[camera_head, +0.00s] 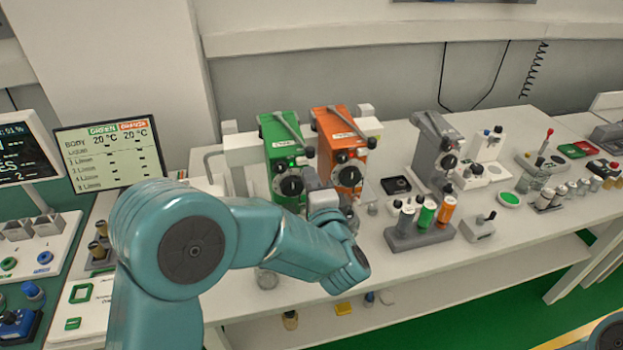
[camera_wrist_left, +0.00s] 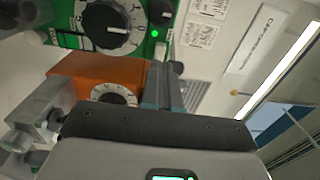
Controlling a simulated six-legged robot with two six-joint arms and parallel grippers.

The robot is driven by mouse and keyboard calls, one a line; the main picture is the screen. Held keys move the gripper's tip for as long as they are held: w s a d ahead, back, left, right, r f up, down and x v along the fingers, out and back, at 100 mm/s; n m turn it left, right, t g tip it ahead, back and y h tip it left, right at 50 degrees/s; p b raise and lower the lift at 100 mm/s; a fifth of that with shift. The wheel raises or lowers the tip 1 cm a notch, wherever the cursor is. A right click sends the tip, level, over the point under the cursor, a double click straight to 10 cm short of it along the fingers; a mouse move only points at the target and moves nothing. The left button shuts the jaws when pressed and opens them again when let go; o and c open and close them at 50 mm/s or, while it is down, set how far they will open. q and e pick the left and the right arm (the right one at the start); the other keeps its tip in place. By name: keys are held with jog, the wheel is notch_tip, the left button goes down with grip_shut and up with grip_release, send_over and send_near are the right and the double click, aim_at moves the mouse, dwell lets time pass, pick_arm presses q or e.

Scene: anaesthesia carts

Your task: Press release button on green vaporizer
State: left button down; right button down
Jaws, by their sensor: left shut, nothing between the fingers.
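The green vaporizer (camera_head: 281,136) stands upright on the bench, left of the orange vaporizer (camera_head: 339,138). It has a black and white dial (camera_head: 290,186) and a small black knob (camera_head: 309,152) at its upper right. In the left wrist view the green vaporizer's dial (camera_wrist_left: 108,27) fills the top left, with a black knob (camera_wrist_left: 162,12) and a small lit green spot (camera_wrist_left: 155,34) beside it. My left gripper (camera_head: 311,172) is shut and empty in front of the green vaporizer; its fingers (camera_wrist_left: 170,80) point toward the vaporizer's front. Contact cannot be made out. My right gripper is out of view.
The orange vaporizer is close to my left gripper. A screen (camera_head: 110,155) stands at the left. A grey vaporizer (camera_head: 436,150) and a grey rack (camera_head: 420,237) with coloured bottles stand to the right. Part of my right arm shows at the bottom right corner.

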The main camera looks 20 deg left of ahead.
pick_arm(q)
jog(key=shift+s, duration=0.2)
jog(key=b+v, duration=0.2)
jog(key=v, duration=0.7)
jog(key=shift+s+d, duration=0.2)
jog(key=shift+s, duration=0.05)
jog(key=shift+s, duration=0.1)
